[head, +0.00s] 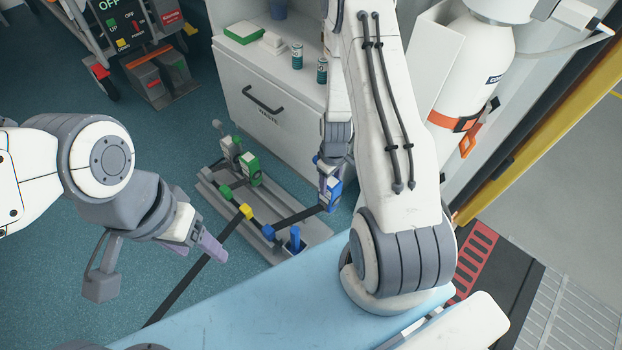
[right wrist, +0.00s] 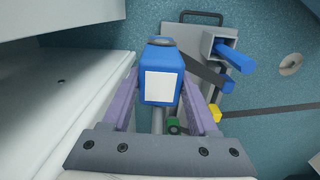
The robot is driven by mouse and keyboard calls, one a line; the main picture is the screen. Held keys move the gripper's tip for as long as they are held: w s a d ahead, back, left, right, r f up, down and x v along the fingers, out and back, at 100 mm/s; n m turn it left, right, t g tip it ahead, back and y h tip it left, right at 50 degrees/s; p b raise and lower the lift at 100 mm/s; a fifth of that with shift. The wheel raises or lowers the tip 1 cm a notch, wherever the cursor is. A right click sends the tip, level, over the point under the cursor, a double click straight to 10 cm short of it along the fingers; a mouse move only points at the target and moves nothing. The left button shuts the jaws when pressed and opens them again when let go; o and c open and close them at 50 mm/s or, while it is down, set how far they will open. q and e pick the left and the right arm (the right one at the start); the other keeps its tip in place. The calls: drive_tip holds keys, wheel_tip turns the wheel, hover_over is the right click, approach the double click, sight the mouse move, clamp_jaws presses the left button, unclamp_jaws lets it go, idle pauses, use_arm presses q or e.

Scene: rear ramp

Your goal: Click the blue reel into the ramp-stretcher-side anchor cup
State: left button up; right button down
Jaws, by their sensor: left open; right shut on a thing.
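The blue reel (head: 335,194) with a white label is held in my right gripper (right wrist: 160,100), above the grey floor plate (head: 208,190). In the right wrist view the blue reel (right wrist: 161,75) sits between the two purple fingers. A dark strap runs from it to a blue buckle (head: 268,232). A grey square anchor cup (right wrist: 210,44) with a blue lever (right wrist: 236,60) stands on the plate, apart from the reel; in the head view the blue lever (head: 295,238) is at the plate's near end. My left gripper (head: 208,240) is open and empty, left of the plate.
Green reels (head: 250,165) stand at the plate's far end. A yellow buckle (head: 246,212) joins a long dark strap. A white cabinet (head: 265,105) stands close beside my right gripper. The blue stretcher surface (head: 260,300) is in front.

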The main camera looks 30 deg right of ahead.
drive_tip(key=shift+s+d+r, duration=0.3)
drive_tip(key=shift+d, duration=0.15)
drive_tip(key=shift+r, duration=0.1)
drive_tip(key=shift+r+p, duration=1.45)
drive_tip(key=shift+p, duration=0.4)
